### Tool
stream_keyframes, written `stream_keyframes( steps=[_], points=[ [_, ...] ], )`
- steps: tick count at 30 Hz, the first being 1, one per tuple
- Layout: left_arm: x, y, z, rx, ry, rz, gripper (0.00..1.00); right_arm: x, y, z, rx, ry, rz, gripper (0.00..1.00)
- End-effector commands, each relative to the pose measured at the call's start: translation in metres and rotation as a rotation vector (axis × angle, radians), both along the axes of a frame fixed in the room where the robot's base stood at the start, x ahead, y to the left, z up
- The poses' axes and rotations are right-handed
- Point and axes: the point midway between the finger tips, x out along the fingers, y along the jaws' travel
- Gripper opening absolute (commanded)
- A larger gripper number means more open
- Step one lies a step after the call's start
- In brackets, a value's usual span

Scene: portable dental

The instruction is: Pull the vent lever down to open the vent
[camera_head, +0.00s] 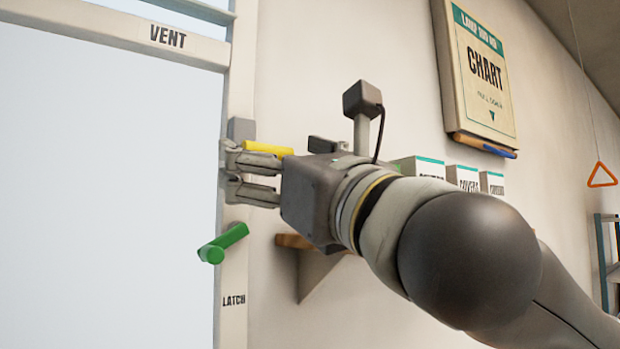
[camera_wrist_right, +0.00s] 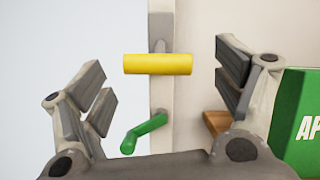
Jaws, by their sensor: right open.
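The yellow lever (camera_head: 268,148) sticks out from a grey mount (camera_head: 241,129) on the window post, below the VENT label (camera_head: 168,37). In the right wrist view the yellow lever (camera_wrist_right: 158,64) lies level, between and beyond my fingers. My right gripper (camera_head: 232,176) is open at the post; in the head view its fingers are beside and just below the lever. The right wrist view shows the gripper (camera_wrist_right: 160,85) with its fingers wide apart and nothing held. Whether a finger touches the lever, I cannot tell. My left gripper is not in view.
A green handle (camera_head: 223,243) juts out lower on the post, above the LATCH label (camera_head: 233,300); it also shows in the wrist view (camera_wrist_right: 143,132). A wooden shelf (camera_head: 296,242) and boxes (camera_head: 462,177) are along the wall. A chart (camera_head: 485,75) hangs at upper right.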

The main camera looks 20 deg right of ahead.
Motion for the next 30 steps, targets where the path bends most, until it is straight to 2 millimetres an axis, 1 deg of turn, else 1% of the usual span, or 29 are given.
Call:
stream_keyframes(
  steps=[1, 6, 9, 13, 18, 30],
  points=[
    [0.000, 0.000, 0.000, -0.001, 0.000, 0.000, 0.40, -0.010, -0.004, -0.003, -0.001, -0.004, 0.001, 0.87],
    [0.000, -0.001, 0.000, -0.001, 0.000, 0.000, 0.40, -0.038, -0.014, -0.017, -0.001, -0.003, 0.000, 0.87],
    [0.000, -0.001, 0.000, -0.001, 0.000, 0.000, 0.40, -0.053, -0.020, -0.024, -0.002, -0.003, -0.001, 0.87],
    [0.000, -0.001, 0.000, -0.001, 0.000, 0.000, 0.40, -0.067, -0.025, -0.031, -0.001, 0.000, 0.001, 0.87],
    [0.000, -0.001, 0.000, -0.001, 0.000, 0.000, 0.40, -0.074, -0.028, -0.035, -0.001, 0.001, 0.001, 0.87],
    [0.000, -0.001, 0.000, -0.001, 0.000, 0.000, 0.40, -0.075, -0.028, -0.035, -0.001, 0.001, 0.001, 0.87]
  ],
)
